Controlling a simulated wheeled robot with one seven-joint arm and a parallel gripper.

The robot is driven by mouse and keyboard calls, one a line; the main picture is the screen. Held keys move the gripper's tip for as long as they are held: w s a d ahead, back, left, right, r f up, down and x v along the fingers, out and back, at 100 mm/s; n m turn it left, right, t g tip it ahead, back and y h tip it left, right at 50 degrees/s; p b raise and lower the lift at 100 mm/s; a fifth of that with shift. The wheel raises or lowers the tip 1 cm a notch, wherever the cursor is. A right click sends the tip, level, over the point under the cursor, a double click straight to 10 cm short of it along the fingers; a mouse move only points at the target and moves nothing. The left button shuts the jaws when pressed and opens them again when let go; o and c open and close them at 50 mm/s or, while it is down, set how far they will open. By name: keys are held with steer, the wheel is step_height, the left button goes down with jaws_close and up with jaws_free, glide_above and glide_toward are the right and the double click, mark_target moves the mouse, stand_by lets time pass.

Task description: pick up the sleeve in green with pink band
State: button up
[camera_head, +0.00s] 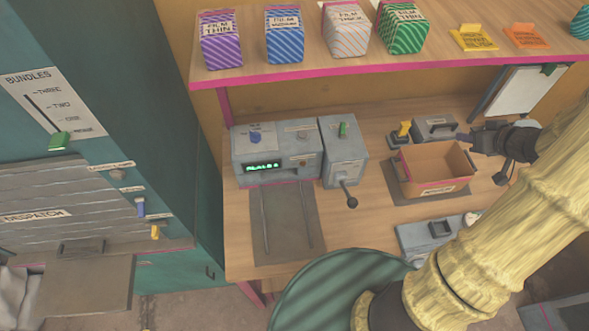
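A green striped pack (403,27) with a pale label stands upright on the upper shelf, fourth from the left; I cannot make out a pink band on it. A teal striped thing (581,22) is cut off at the right edge, so I cannot tell what it is or whether it has a pink band. My gripper (476,140) is dark and low at the right, below the shelf, beside the right wall of an open brown box. It is well away from both green things. Its fingers are too small and dark to read.
The wooden shelf (300,78) has a pink front edge and also holds purple (220,40), blue (285,35) and grey (345,28) packs. A grey press (275,150) with a lever and the brown box (430,167) stand on the bench. A teal cabinet is at left.

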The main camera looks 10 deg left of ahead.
steer(key=s+a+r+m+g+h+b, duration=0.15)
steer(key=a+h, duration=0.25)
steer(key=a, duration=0.5)
steer(key=s+a+f+m+g+y+b, duration=0.1)
steer(key=s+a+g, duration=0.3)
steer(key=s+a, duration=0.9)
steer(key=shift+s+a+f+m+b, duration=0.35)
steer(key=shift+s+m+b, duration=0.1)
steer(key=shift+s, duration=0.15)
steer(key=shift+g, duration=0.25)
steer(key=shift+o, duration=0.3)
steer(key=shift+a, duration=0.1)
